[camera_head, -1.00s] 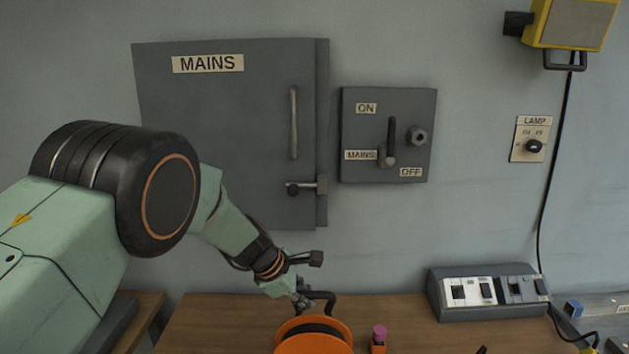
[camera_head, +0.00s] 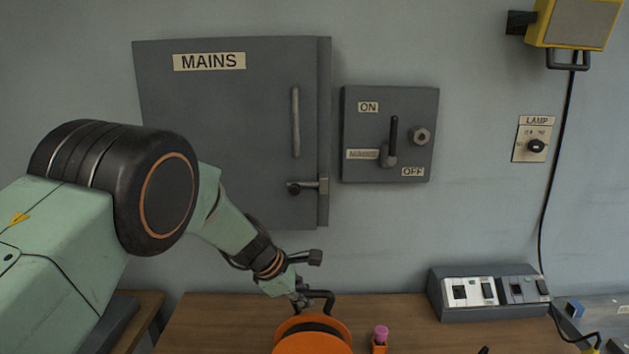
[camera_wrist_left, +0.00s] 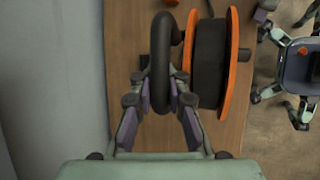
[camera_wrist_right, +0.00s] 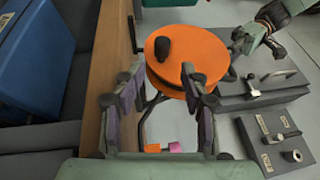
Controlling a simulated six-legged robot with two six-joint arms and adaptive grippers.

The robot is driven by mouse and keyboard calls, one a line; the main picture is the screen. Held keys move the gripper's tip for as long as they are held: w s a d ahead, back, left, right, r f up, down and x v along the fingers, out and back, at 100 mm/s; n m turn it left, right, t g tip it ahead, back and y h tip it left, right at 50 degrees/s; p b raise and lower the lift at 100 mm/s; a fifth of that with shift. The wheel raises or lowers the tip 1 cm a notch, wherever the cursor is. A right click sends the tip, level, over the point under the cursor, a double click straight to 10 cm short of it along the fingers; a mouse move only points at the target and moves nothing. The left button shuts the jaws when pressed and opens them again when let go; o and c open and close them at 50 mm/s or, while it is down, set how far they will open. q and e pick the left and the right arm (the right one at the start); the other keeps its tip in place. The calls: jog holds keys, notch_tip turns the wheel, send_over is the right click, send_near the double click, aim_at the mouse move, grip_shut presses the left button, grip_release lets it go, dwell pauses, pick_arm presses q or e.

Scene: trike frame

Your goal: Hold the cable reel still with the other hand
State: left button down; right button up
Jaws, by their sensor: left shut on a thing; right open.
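The cable reel (camera_head: 312,340) has orange discs around a black drum and stands at the bottom of the head view, partly cut off. In the left wrist view the reel (camera_wrist_left: 233,70) shows edge-on. My left gripper (camera_head: 303,296) is shut on the reel's black tube frame (camera_wrist_left: 162,60), beside the near disc. In the right wrist view the orange disc (camera_wrist_right: 205,52) faces me with a black knob (camera_wrist_right: 162,48) on it. My right gripper (camera_wrist_right: 160,84) is open, its fingers spread in front of the disc; contact cannot be told. It is outside the head view.
The wooden bench (camera_head: 230,320) is mostly clear left of the reel. A small orange item with a pink top (camera_head: 380,335) stands right of it. A grey switch box (camera_head: 488,292) sits farther right. The mains cabinet (camera_head: 225,130) and lever panel (camera_head: 388,135) are on the wall.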

jog(key=shift+w+d+r, duration=0.1)
jog(key=shift+w+d, duration=0.05)
jog(key=shift+w, duration=0.05)
jog(key=shift+c, duration=0.3)
jog(key=shift+s+a+r, duration=0.1)
jog(key=shift+a+r, duration=0.05)
jog(key=shift+a, duration=0.05)
jog(key=shift+w+a+r+m+t+h, duration=0.4)
jog(key=shift+w+a+t, duration=0.1)
jog(key=shift+t, duration=0.5)
jog(key=shift+a+r+m+t+h, duration=0.35)
jog(key=shift+t+h, duration=0.15)
jog(key=shift+h, duration=0.2)
jog(key=shift+s+a+r+t+h, duration=0.15)
jog(key=shift+r+t+h, duration=0.15)
jog(key=shift+t+h, duration=0.35)
jog(key=shift+s+r+h, duration=1.2)
jog(key=shift+s+h, duration=1.05)
jog(key=shift+s, duration=0.3)
jog(key=shift+g, duration=0.35)
jog(key=shift+x, duration=6)
